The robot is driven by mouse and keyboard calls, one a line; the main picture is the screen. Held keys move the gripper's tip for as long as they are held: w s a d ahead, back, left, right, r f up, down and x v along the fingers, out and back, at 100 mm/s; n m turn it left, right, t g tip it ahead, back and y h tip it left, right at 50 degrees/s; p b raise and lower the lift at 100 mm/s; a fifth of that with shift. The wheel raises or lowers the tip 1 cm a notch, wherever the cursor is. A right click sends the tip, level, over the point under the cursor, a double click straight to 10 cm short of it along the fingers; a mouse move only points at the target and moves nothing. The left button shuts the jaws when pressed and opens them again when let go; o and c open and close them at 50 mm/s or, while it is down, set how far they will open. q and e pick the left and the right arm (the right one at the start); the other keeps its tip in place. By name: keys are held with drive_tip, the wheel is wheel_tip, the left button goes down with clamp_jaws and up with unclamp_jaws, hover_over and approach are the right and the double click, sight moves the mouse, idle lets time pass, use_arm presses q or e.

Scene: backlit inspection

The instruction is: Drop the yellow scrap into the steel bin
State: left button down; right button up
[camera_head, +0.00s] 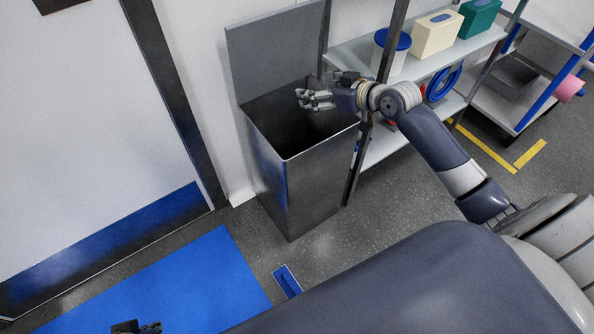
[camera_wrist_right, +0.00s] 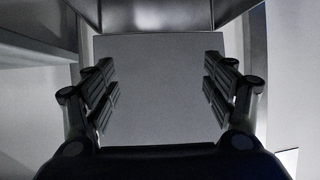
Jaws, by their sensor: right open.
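The steel bin (camera_head: 300,190) stands against the wall in the head view, with its lid (camera_head: 275,50) raised and its mouth open. Its inside is dark and its bottom cannot be made out. My right gripper (camera_head: 318,98) is over the bin's mouth, near the far rim. In the right wrist view its fingers (camera_wrist_right: 161,88) are spread apart with nothing between them, in front of a plain grey surface. The yellow scrap shows in neither view. A dark piece, likely my left gripper (camera_head: 136,327), is cut off at the bottom edge of the head view.
A shelf unit (camera_head: 420,68) right of the bin holds a blue-lidded white tub (camera_head: 395,55), a cream box (camera_head: 437,34) and a green box (camera_head: 480,17). A cart (camera_head: 525,75) stands further right. A blue mat (camera_head: 180,290) lies on the floor at lower left.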

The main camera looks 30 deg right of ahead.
drive_tip(key=v, duration=0.6)
idle(0.3)
